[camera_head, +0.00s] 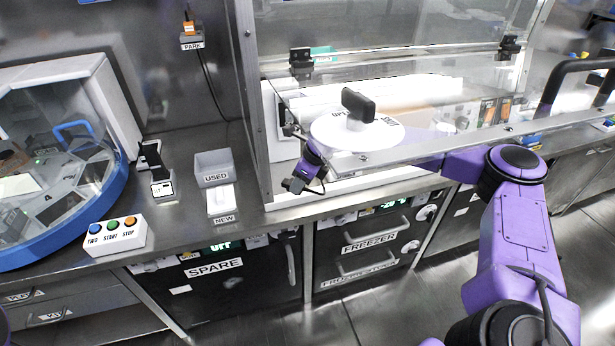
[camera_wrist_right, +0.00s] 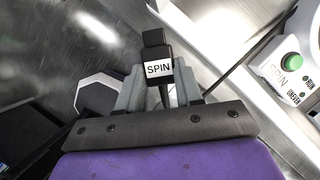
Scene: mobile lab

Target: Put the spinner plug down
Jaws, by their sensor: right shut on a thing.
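The spinner plug (camera_wrist_right: 158,68) is a black block with a white SPIN label, seen in the right wrist view. My right gripper (camera_wrist_right: 160,92) is shut on it, with a grey finger on each side. In the head view my right gripper (camera_head: 296,184) is in front of the glass hood, below the white disc and to its left. The plug is too small and dark to make out clearly there. A holder labelled PARK (camera_head: 191,42) is on the back wall, with an orange-topped piece and a dark cable. My left gripper is not in view.
On the left counter are USED and NEW trays (camera_head: 213,168), a button box (camera_head: 116,236) and a blue-rimmed machine (camera_head: 60,240). The wrist view shows a green button (camera_wrist_right: 290,64).

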